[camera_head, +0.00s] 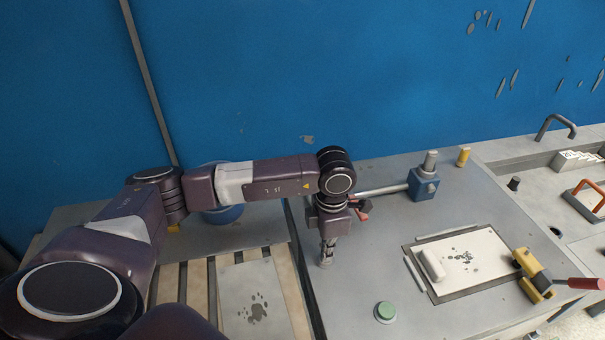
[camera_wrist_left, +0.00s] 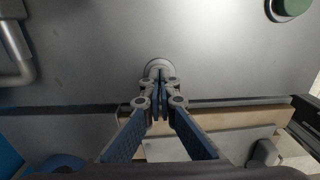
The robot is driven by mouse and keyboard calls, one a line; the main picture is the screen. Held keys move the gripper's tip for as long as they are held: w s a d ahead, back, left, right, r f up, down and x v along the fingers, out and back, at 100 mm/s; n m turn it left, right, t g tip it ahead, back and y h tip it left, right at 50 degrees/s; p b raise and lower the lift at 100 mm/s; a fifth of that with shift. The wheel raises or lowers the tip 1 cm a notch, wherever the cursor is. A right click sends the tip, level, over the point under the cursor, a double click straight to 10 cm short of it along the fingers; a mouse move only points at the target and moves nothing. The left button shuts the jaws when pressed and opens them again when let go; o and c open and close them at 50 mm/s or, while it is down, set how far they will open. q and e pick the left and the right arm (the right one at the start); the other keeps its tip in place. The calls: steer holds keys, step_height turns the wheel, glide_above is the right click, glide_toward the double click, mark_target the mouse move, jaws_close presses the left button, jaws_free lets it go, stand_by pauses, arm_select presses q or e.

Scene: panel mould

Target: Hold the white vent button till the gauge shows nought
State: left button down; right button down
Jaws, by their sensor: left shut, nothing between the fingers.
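The white vent button (camera_wrist_left: 157,65) shows in the left wrist view as a pale round disc on the grey bench top. My left gripper (camera_wrist_left: 159,82) is shut and empty, with its fingertips at the button and covering part of it. In the head view the left gripper (camera_head: 326,258) points straight down at the bench's left side, and the button is mostly hidden under the tips. I cannot tell whether the button is pressed in. I cannot make out a gauge face in either view. My right gripper is not in view.
A green button (camera_head: 385,311) sits at the bench's front, also seen in the left wrist view (camera_wrist_left: 292,5). A mould panel (camera_head: 480,257) with a white roll lies to the right, beside a yellow clamp (camera_head: 535,275) with a red handle. A blue block (camera_head: 423,185) stands behind.

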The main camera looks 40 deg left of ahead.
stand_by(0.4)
arm_select(q)
steer(key=shift+r+p, duration=1.9)
steer(key=shift+r, duration=1.65)
steer(key=shift+f, duration=0.1)
